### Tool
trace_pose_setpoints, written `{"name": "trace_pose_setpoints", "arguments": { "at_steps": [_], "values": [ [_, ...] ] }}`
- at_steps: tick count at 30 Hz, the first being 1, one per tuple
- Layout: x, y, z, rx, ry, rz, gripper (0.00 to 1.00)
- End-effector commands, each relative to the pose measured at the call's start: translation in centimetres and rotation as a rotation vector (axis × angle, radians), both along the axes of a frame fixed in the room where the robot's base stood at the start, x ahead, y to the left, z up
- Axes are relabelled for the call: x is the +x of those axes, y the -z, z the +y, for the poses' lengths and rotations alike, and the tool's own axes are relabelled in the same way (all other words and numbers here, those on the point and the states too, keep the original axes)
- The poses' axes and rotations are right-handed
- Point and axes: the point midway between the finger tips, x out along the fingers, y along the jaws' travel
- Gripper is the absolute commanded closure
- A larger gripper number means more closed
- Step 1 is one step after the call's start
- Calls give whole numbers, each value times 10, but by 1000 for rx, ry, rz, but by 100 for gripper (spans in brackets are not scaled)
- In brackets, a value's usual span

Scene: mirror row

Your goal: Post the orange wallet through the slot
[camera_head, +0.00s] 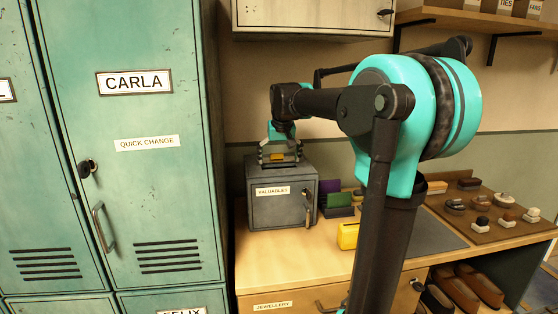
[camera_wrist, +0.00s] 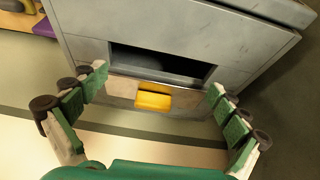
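The orange wallet (camera_head: 278,157) shows at the top of the grey safe marked VALUABLES (camera_head: 262,207). In the wrist view the wallet (camera_wrist: 153,101) looks yellow-orange and lies at the edge of a dark slot (camera_wrist: 160,65), on a pale metal strip; I cannot tell whether part of it is inside. My gripper (camera_head: 279,155) is over the safe's top. In the wrist view my gripper's (camera_wrist: 158,103) green-padded fingers are spread wide, one on each side of the wallet, with a clear gap between each finger and the wallet.
A yellow item (camera_head: 349,236) sits on the wooden bench (camera_head: 290,255) right of the safe. Purple and green items (camera_head: 335,201) stand beside the safe. A brown board (camera_head: 488,211) with brushes lies further right. The teal lockers (camera_head: 140,230) rise close on the left.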

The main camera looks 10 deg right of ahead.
Motion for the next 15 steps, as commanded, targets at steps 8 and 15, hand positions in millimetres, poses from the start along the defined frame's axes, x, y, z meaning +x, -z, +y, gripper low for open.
{"name": "trace_pose_setpoints", "arguments": {
  "at_steps": [8, 15],
  "values": [
    [0, -1, 0, 0, 0, 0, 0],
    [-10, -24, 0, 0, 0, 0, 0]
  ]
}}
